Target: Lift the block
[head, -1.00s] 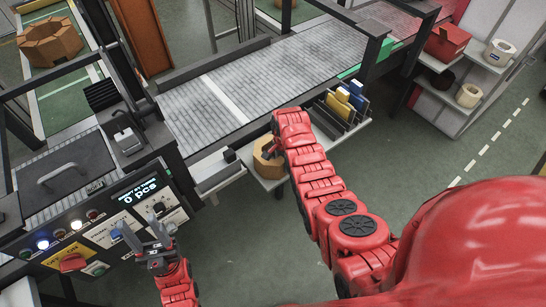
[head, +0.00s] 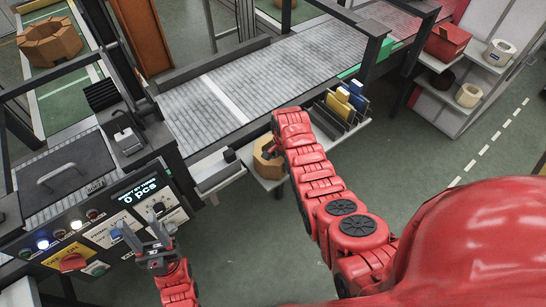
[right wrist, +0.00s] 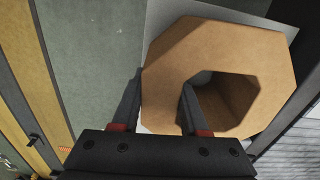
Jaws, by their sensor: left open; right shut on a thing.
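The block is a brown octagonal ring with a hole through its middle. It shows in the head view (head: 265,166) at the white shelf below the conveyor, partly hidden by my right arm. It fills the upper right of the right wrist view (right wrist: 222,45). My right gripper (right wrist: 161,92) is shut on the block's wall, with one finger inside the hole and the other against the outer side. I cannot tell whether there is a gap beneath the block. My left gripper (head: 146,240) is open and empty in front of the control panel, away from the block.
The white shelf (head: 245,160) runs under the conveyor (head: 255,82). A rack of blue and yellow folders (head: 345,100) stands on it to the right. The control panel (head: 125,215) is close to my left gripper. Open green floor (head: 245,240) lies between my arms.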

